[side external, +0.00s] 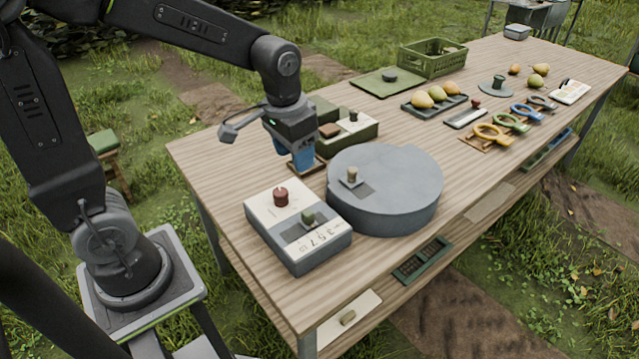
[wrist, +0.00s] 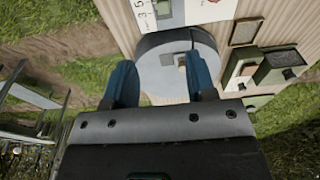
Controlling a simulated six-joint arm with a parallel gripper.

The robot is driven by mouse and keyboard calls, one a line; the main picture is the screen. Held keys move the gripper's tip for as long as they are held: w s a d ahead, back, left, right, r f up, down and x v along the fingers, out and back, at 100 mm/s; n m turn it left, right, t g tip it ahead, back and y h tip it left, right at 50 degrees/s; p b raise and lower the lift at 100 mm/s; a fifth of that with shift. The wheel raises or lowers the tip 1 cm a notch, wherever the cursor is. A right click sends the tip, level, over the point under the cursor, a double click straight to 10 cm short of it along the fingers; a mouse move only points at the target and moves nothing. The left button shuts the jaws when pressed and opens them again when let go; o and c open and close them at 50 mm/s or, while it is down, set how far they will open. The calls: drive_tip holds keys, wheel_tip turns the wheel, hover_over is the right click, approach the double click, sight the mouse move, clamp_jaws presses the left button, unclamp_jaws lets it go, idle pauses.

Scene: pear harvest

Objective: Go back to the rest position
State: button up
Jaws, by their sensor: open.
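My gripper (side external: 303,160) hangs above the near left part of the wooden table, with its blue fingers pointing down. In the wrist view its two blue fingers (wrist: 163,82) are spread apart with nothing between them. Below and close to the fingers in the side view is a small brown-edged tray (side external: 308,166), partly hidden by them. A grey round turntable (side external: 410,195) stands right of the gripper and carries a small tan-topped piece (side external: 352,174).
A white-topped box (side external: 318,247) with a red knob and a green knob stands at the table's front. A green divided box (side external: 358,131) stands behind the gripper. Pears in a tray (side external: 437,105), a green crate (side external: 432,58) and ring-handled tools (side external: 490,134) lie farther right.

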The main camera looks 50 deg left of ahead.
drive_tip(key=s+r+t, duration=0.2)
drive_tip(key=s+r, duration=0.1)
drive_tip(key=s, duration=0.3)
drive_tip(key=s+d+r+t, duration=0.1)
drive_tip(key=s+r+t, duration=0.1)
drive_tip(key=s, duration=0.3)
drive_tip(key=shift+d+v, duration=0.2)
drive_tip(key=shift+v, duration=0.65)
idle(2.5)
